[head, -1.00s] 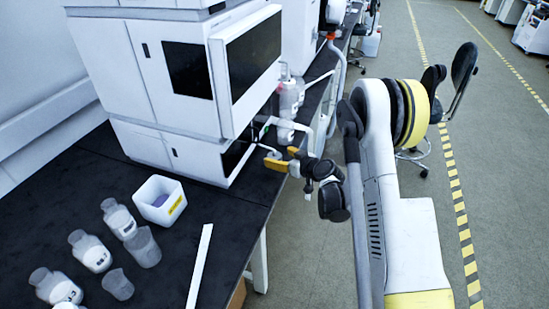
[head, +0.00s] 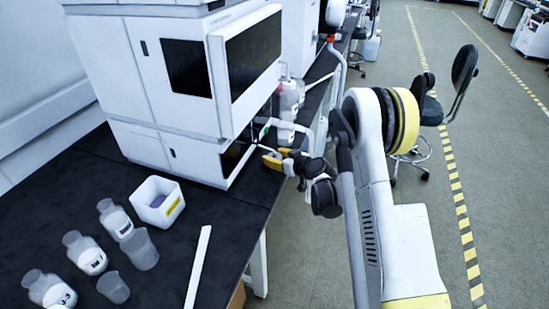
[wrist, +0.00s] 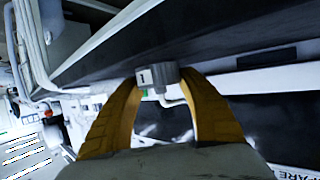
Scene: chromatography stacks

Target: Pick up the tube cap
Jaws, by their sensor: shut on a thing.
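The tube cap (wrist: 158,76) is a small grey cylinder with a dark mark on its pale side. In the wrist view it sits between the two yellow fingertips of my gripper (wrist: 160,80), which are shut on it. A thin white tube shows just below the cap, between the fingers; I cannot tell whether it is joined to the cap. In the head view my gripper (head: 272,160) is beside the lower front of the white instrument stack (head: 165,155), near the bench edge. The cap cannot be made out clearly there.
The black bench (head: 75,180) carries a white box (head: 150,212), several labelled bottles (head: 116,218), a clear beaker (head: 138,248) and a white strip (head: 199,265). A bottle (head: 289,100) with tubing stands close behind my gripper. The floor right of the bench has a chair (head: 464,70).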

